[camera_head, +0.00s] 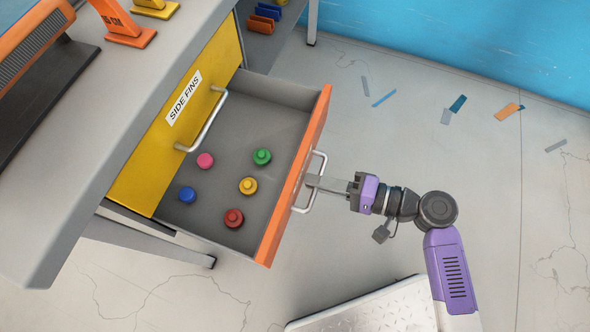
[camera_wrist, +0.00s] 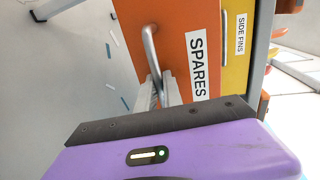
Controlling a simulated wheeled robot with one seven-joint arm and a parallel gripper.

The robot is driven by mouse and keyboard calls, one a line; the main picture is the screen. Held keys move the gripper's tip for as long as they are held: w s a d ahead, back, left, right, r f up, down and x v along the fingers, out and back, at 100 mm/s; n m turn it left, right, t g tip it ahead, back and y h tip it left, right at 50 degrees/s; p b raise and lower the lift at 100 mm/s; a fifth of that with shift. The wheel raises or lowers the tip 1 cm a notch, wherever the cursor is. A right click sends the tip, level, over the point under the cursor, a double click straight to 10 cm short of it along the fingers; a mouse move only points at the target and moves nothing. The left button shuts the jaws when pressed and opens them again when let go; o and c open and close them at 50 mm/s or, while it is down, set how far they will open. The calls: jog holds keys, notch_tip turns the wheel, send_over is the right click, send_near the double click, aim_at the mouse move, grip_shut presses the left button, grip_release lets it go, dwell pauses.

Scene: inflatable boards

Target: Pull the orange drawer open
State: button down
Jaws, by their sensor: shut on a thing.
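The orange drawer (camera_head: 284,208) stands well out from the bench, below a yellow drawer. Its grey inside holds several round plugs: pink (camera_head: 205,160), green (camera_head: 262,156), blue (camera_head: 187,194), yellow (camera_head: 248,185) and red (camera_head: 233,218). My gripper (camera_head: 314,182) is shut on the metal bar handle (camera_head: 303,208) of the orange drawer. In the wrist view the orange front (camera_wrist: 150,22) carries a SPARES label (camera_wrist: 197,65), and the handle (camera_wrist: 150,45) runs between my fingers. The fingertips are partly hidden there.
The yellow SIDE FINS drawer (camera_head: 140,178) above is shut, with its own bar handle (camera_head: 205,125). The grey bench top (camera_head: 105,105) holds orange and yellow stands. Scraps of tape lie on the floor at the right, which is otherwise clear.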

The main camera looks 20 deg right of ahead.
jog(key=shift+v, duration=1)
jog(key=shift+f, duration=0.25)
jog(key=c, duration=1.8)
grip_release()
jog(key=shift+p+v, duration=0.7)
jog(key=shift+v, duration=3.25)
